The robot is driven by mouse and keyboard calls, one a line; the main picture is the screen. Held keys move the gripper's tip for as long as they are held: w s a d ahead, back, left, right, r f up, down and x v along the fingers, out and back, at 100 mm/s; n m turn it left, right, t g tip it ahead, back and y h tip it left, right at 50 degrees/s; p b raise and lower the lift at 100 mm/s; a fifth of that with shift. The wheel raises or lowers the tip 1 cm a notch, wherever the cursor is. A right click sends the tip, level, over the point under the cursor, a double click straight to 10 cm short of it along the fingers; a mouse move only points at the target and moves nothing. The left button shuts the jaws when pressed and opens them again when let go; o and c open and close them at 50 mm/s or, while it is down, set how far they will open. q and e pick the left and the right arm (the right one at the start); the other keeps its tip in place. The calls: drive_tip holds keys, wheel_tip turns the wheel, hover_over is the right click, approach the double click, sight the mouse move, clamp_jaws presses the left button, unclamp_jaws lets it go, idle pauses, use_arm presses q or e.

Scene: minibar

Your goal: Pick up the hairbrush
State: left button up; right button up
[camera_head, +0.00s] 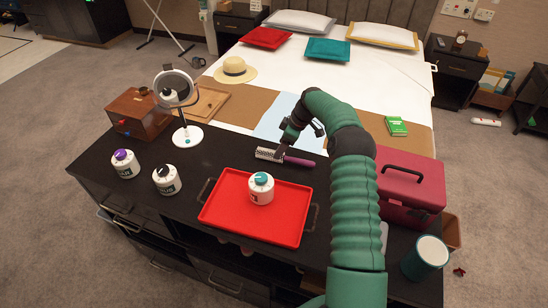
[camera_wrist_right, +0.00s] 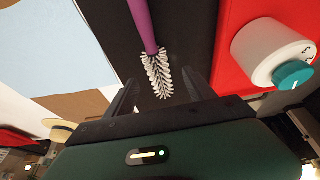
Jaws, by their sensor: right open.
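The hairbrush (camera_head: 298,161) lies on the black cabinet top behind the red tray, purple handle to the right and white bristled head to the left. My right gripper (camera_head: 281,149) is over the bristled head, coming down from the green arm. In the right wrist view, the hairbrush (camera_wrist_right: 155,68) has its bristled end between the two dark fingers of my open right gripper (camera_wrist_right: 161,88). The fingers stand apart from the bristles on both sides. I cannot tell how high they are above the top. My left gripper is not in view.
A red tray (camera_head: 226,221) with a white teal-lidded jar (camera_head: 261,188) stands just in front of the hairbrush. A round mirror (camera_head: 187,134) and two jars are at left. A crimson case (camera_head: 410,190) and a teal mug (camera_head: 425,258) are at right. The bed (camera_head: 340,70) is behind.

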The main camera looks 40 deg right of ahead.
sight(285, 158)
drive_tip(key=x, duration=0.3)
drive_tip(key=d+x, duration=0.1)
drive_tip(key=x, duration=0.1)
drive_tip(key=shift+w+d+f, duration=0.1)
drive_tip(key=shift+f, duration=0.45)
drive_tip(key=shift+a+r, duration=0.25)
drive_tip(key=shift+a, duration=0.05)
drive_tip(key=shift+c, duration=0.9)
drive_tip(key=shift+a+r, duration=0.1)
drive_tip(key=shift+a, duration=0.2)
drive_tip(key=c, duration=0.5)
drive_tip(key=shift+d, duration=0.1)
drive_tip(key=c, duration=0.4)
drive_tip(key=shift+d, duration=0.1)
clamp_jaws()
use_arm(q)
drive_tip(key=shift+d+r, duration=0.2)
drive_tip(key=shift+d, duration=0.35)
use_arm(e)
drive_tip(key=shift+d, duration=0.1)
